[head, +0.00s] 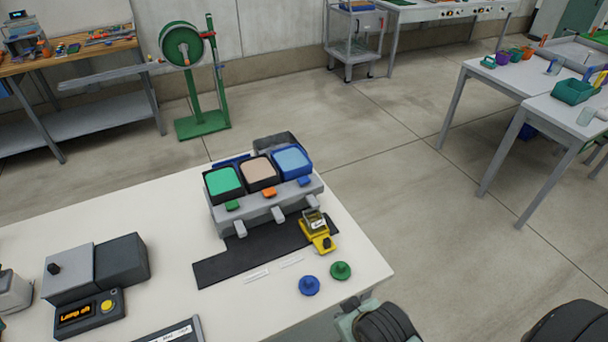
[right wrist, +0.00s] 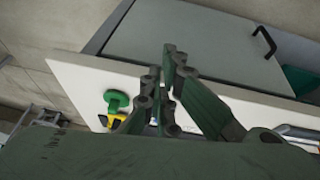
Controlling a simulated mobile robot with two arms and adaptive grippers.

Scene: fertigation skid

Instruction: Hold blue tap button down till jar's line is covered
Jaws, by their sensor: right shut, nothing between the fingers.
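The dispenser (head: 268,205) stands on the white table with green, beige and blue tanks. The blue tap button (head: 305,181) is at its front right, below the blue tank (head: 291,160). The small jar (head: 314,221) sits in a yellow holder (head: 323,242) near the right spout. Its line and fill level are too small to make out. My right gripper (right wrist: 165,78) is shut and empty in the right wrist view, apart from the button. The yellow holder also shows there (right wrist: 115,121), partly hidden behind the fingers. My left gripper is not in view.
A blue knob (head: 309,286) and a green knob (head: 340,271) stand near the table's front right edge. A black mat (head: 222,268) lies before the dispenser. A box with a "Lamp off" display (head: 90,312) is at left. The table between is mostly clear.

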